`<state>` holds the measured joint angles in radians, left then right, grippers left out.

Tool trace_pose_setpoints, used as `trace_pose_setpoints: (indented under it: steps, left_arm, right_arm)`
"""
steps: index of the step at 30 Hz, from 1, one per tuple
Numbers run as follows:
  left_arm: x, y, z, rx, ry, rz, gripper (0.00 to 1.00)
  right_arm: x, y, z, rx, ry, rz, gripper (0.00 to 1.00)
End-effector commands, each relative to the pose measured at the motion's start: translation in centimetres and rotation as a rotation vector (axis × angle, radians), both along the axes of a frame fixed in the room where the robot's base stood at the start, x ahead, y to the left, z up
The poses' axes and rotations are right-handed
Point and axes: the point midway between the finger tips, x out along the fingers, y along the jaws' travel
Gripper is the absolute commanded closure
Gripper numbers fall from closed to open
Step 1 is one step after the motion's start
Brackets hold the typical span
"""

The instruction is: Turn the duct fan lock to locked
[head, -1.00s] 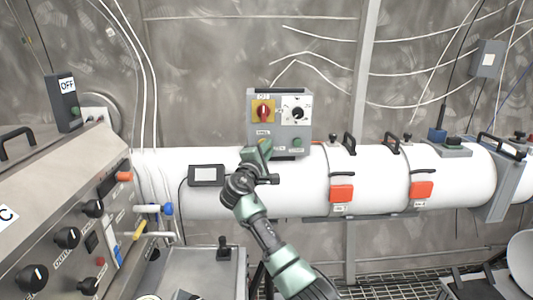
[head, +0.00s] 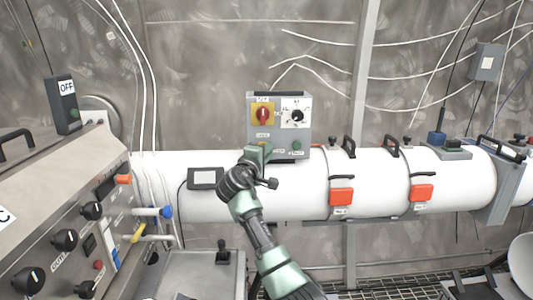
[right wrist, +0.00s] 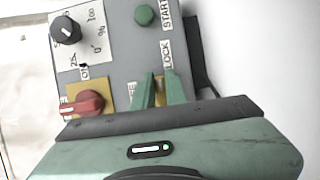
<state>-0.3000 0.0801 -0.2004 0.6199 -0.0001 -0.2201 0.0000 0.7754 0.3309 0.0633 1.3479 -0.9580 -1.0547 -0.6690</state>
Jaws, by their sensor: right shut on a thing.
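The grey fan control box (head: 280,129) stands on the white duct against the wall. The lock (right wrist: 159,92) shows as a small yellow part low on the box, beside the LOCK label in the right wrist view. My right gripper (right wrist: 159,90) has its two green fingers on either side of it, shut on it. The fingers hide most of the lock, so I cannot tell its setting. In the head view my right gripper (head: 259,152) is at the lower left of the box. My left gripper is not in view.
Above the lock are a red knob on a yellow plate (head: 263,114) and a black dial (head: 297,116). A green button (head: 297,145) is to its right. A small dark-framed display (head: 205,178) sits left of my gripper. A console (head: 65,230) fills the left.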

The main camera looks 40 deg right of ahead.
Motion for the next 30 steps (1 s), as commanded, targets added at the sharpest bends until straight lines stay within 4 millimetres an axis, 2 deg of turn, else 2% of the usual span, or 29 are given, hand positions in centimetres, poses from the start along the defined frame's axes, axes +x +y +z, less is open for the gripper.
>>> trace_pose_setpoints:
  steps: [2, 3, 5, 6, 17, 30]
  left_arm:
    - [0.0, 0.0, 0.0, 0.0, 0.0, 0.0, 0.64]
    - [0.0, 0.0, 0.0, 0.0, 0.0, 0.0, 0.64]
    - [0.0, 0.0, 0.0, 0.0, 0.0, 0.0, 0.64]
    - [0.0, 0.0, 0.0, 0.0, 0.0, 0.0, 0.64]
    - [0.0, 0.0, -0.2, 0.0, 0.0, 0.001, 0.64]
    - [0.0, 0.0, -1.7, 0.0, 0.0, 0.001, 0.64]
  right_arm:
    - [0.0, 0.0, -0.2, 0.004, 0.0, -0.001, 1.0]
    - [0.0, 0.0, -0.2, 0.004, 0.0, -0.001, 0.85]
    - [0.0, 0.0, -0.2, 0.003, 0.001, -0.001, 0.68]
    - [0.0, 0.0, -0.1, 0.003, 0.001, -0.001, 0.65]
    - [-0.2, 0.5, -0.2, 0.001, 0.0, 0.001, 0.65]
    - [-3.2, 6.3, -0.2, 0.003, -0.001, 0.0, 0.65]
